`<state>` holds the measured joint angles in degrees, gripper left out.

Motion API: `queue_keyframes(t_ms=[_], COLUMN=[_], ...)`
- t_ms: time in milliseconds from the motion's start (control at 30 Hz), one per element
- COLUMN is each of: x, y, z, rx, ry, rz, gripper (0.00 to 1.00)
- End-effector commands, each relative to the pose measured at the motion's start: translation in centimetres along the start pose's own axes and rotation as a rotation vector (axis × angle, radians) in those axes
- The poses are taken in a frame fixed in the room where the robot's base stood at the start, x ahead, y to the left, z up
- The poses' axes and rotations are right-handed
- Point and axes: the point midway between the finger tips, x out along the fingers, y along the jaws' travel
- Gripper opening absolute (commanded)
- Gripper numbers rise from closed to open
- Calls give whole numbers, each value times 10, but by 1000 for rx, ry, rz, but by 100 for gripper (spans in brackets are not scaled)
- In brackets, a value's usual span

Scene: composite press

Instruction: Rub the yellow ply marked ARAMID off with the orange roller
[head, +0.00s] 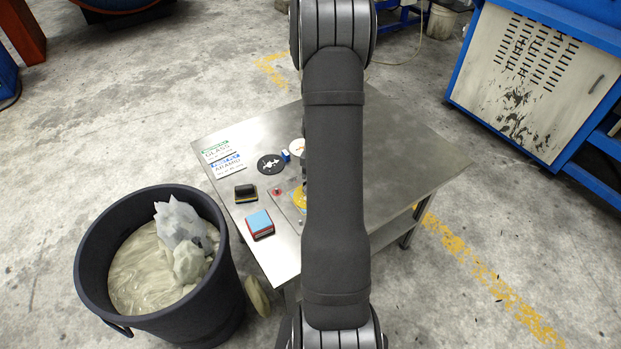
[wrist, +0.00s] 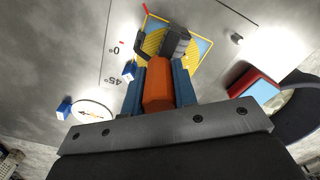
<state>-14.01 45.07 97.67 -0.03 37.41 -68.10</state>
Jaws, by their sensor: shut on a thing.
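In the wrist view my gripper (wrist: 158,80) is shut, its two blue fingers on either side of the orange handle of the roller (wrist: 157,92). The roller's dark grey head (wrist: 176,43) is over the yellow ply (wrist: 153,43), which has fine stripes. I cannot tell whether the head touches the ply. A light blue patch (wrist: 204,47) shows beside the ply's edge. In the head view my arm hides the gripper and roller; only a sliver of the yellow ply (head: 299,198) shows. The ARAMID card (head: 228,166) lies on the table's left part.
The metal table (head: 400,150) is clear on its right. Near the work lie a GLASS card (head: 215,149), a black disc (head: 271,164), a white dial (head: 297,146), a black-and-yellow block (head: 245,193) and a red block with blue top (head: 260,224). A dark bin (head: 225,290) stands at left.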

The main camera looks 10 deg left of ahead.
Motion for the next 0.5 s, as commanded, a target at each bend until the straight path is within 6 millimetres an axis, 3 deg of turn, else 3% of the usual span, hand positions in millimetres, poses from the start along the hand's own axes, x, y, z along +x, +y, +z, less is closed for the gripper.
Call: queue_keyframes(t_ms=[367, 500], x=[-3, -13], y=[2, 2], z=[5, 5], rx=[-1, -1], ry=[1, 2], rz=[3, 4], gripper=[0, 0])
